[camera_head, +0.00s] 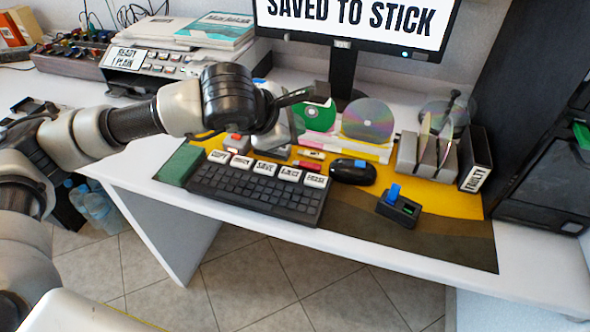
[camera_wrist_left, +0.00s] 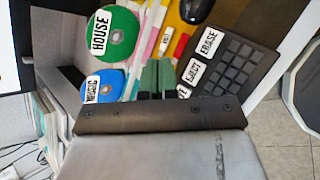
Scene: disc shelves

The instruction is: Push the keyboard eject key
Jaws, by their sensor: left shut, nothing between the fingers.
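The black keyboard (camera_head: 258,193) lies on the desk mat with a row of white labelled keys along its far edge. The eject key (camera_head: 290,174) is second from the right in that row, beside the erase key (camera_head: 315,180). In the left wrist view the eject key (camera_wrist_left: 191,71) is right of the fingers, with the erase key (camera_wrist_left: 208,42) above it. My left gripper (camera_head: 318,92) is shut and empty, raised above the desk behind the keyboard. Its fingertips (camera_wrist_left: 157,78) are apart from the keys in the picture. My right gripper is out of view.
A monitor (camera_head: 355,22) reads "SAVED TO STICK". A mouse (camera_head: 352,171) and a small black dock with a blue stick (camera_head: 398,206) are right of the keyboard. Discs (camera_head: 368,120) stand behind, and a disc rack (camera_head: 425,158) stands at right.

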